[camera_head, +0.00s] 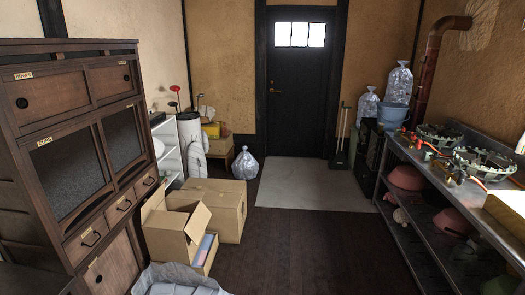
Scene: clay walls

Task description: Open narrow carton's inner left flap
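Several cardboard cartons stand on the floor left of centre, beside the dark wooden cabinet. The front carton (173,245) is open at the top, with flaps raised at its left and right. A slim low carton (206,257) sits against its right side, with something pale blue and pink showing in it. A wider carton (231,209) behind them looks closed. I cannot tell for sure which one is the narrow carton, and the inner flaps are too small to tell apart. My gripper is not in view.
The wooden cabinet (75,140) closes off the left. A crumpled grey sheet or bag (178,280) lies at the bottom edge. A metal shelf unit (450,205) stands along the right. The dark floor (310,250) between is clear up to the pale mat (315,185) by the door.

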